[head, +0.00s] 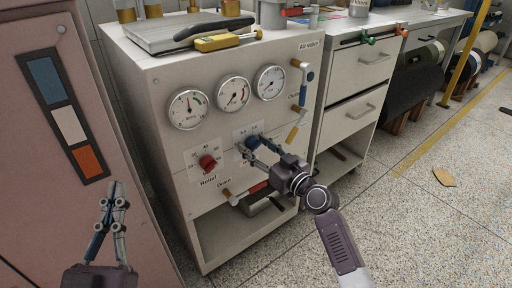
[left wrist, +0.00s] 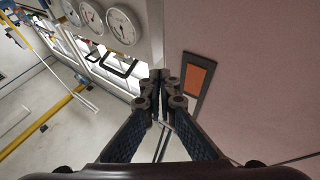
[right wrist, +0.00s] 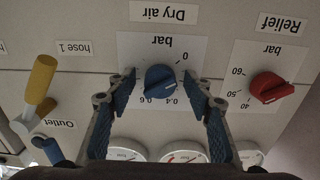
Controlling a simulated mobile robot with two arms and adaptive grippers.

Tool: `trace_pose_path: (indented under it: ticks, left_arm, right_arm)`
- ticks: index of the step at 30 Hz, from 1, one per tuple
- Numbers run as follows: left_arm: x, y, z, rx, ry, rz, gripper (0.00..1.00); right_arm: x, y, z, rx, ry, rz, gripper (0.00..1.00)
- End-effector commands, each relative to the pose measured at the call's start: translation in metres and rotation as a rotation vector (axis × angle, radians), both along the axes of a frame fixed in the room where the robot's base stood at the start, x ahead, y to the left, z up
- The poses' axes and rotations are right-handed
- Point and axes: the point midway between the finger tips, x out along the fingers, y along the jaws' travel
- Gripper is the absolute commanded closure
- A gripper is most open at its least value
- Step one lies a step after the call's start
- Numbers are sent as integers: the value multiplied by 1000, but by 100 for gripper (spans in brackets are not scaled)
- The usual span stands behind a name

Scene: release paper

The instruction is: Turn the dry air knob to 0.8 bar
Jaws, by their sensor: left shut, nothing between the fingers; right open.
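The blue dry air knob (right wrist: 160,79) sits on a white scale plate marked bar, with 0, 0.4 and 0.6 readable, seen upside down in the right wrist view. In the head view the knob (head: 252,142) is partly covered by my right gripper (head: 255,152). In the right wrist view my right gripper (right wrist: 160,85) is open, one finger on each side of the knob; I cannot tell if they touch it. A fingertip hides part of the scale. My left gripper (head: 112,190) is shut and empty, in front of the pink cabinet; it also shows in the left wrist view (left wrist: 162,85).
The red relief knob (head: 208,162) is left of the dry air knob in the head view. Gauges (head: 188,109) sit above. The pink cabinet (head: 60,200) bounds the left.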

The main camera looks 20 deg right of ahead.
Motion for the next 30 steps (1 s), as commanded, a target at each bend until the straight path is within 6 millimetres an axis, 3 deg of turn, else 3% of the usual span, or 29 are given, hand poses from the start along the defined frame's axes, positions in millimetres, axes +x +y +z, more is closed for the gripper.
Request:
trace_pose_path:
  ticks: [2, 13, 23, 30]
  left_arm:
    - [0, 0, 0, 0, 0, 0, 100]
    - [0, 0, 0, 0, 1, 0, 100]
    - [3, -1, -4, 7, 27, 0, 100]
    - [10, 2, -30, 41, 149, 11, 100]
  right_arm:
    - [0, 0, 0, 0, 0, 0, 54]
    - [0, 0, 0, 0, 0, 0, 95]
    - [0, 0, 1, 47, 17, -1, 95]
    - [0, 0, 1, 188, 68, 0, 95]
